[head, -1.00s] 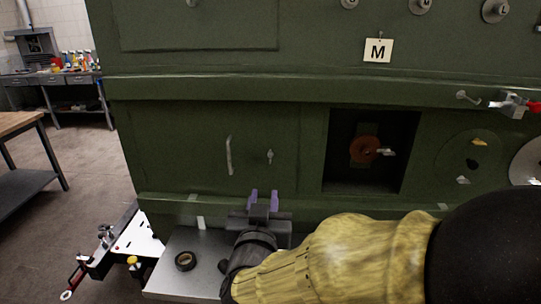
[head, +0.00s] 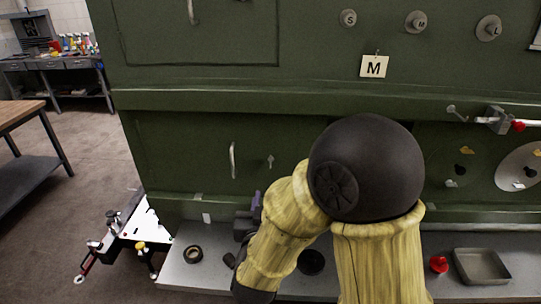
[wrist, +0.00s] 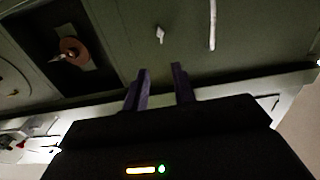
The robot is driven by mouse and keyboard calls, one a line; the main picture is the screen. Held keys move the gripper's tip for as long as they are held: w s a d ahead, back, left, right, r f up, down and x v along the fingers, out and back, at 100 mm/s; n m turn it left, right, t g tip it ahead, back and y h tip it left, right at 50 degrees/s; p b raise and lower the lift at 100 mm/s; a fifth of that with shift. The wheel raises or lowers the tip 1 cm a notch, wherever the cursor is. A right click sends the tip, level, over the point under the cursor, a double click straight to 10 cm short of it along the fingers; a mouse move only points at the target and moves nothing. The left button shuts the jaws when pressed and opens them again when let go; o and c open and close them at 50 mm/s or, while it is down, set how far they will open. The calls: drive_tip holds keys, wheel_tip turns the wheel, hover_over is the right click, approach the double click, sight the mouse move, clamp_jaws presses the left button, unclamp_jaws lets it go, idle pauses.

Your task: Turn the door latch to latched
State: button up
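The door latch (head: 270,161) is a small pale metal knob on the green lower door panel, right of a vertical bar handle (head: 233,159). Its turned position is too small to tell. In the wrist view the latch (wrist: 160,34) and the handle (wrist: 212,25) lie beyond my fingertips. My gripper (head: 257,203) is below the latch, apart from it, and partly hidden by my own arm in the head view. In the wrist view my gripper's (wrist: 160,72) two purple fingers stand apart with nothing between them.
A metal ledge (head: 180,262) runs below the panel, with a dark tape roll (head: 193,254), a red cap (head: 439,264) and a metal tray (head: 482,266). A recess with an orange disc (wrist: 70,48) shows in the wrist view. A bench (head: 22,118) stands left.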

drive_tip(key=shift+r+p, duration=0.2)
drive_tip(key=shift+p, duration=0.6)
drive_tip(key=p, duration=0.8)
approach(271, 161)
drive_tip(key=w, duration=0.8)
drive_tip(key=shift+w+d, duration=0.2)
drive_tip(key=shift+w, duration=0.15)
clamp_jaws()
